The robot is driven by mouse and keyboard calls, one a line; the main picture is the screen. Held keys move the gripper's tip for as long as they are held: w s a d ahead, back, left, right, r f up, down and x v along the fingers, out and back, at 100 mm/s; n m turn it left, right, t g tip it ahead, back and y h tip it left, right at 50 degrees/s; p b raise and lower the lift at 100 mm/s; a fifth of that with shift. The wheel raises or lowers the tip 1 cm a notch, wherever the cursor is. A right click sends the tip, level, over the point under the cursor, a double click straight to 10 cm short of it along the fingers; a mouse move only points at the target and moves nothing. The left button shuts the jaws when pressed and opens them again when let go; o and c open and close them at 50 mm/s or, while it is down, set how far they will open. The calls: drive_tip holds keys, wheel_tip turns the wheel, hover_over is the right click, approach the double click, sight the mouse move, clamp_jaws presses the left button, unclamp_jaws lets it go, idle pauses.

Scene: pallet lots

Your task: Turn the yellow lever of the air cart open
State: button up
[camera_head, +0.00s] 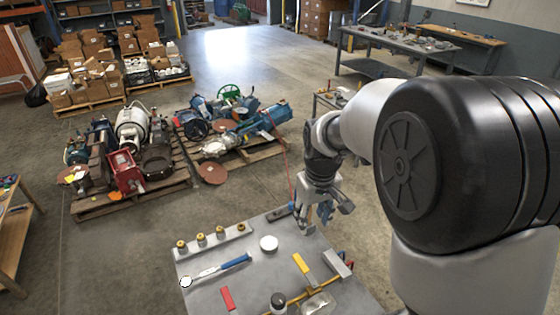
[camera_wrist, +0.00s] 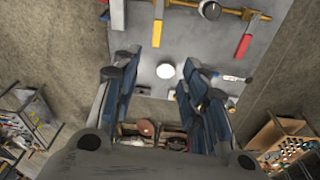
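The air cart (camera_head: 205,290) has a grey top in the lower middle of the head view. The yellow lever (camera_head: 302,264) lies on its right part, by a brass pipe (camera_head: 325,288); it also shows at the top of the wrist view (camera_wrist: 157,30). A red lever (camera_head: 228,299) is at the front left, and it is at the upper right in the wrist view (camera_wrist: 243,45). My gripper (camera_head: 324,212) is above the cart's far edge, apart from the yellow lever.
A white disc (camera_head: 268,243), a blue-handled tool (camera_head: 236,262), a grey block (camera_head: 338,263) and a gauge (camera_head: 278,301) are on the cart. Several brass fittings line its far left edge. Loaded pallets (camera_head: 150,187) stand behind at left. The floor beyond is open.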

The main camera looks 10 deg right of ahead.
drive_tip(key=n+g+p, duration=0.1)
drive_tip(key=p, duration=0.1)
hover_over(301, 262)
wheel_tip(301, 262, down, 11)
wheel_tip(301, 262, down, 18)
drive_tip(key=shift+r+b, duration=0.1)
drive_tip(key=shift+b, duration=0.8)
drive_tip(key=shift+c, duration=0.5)
clamp_jaws()
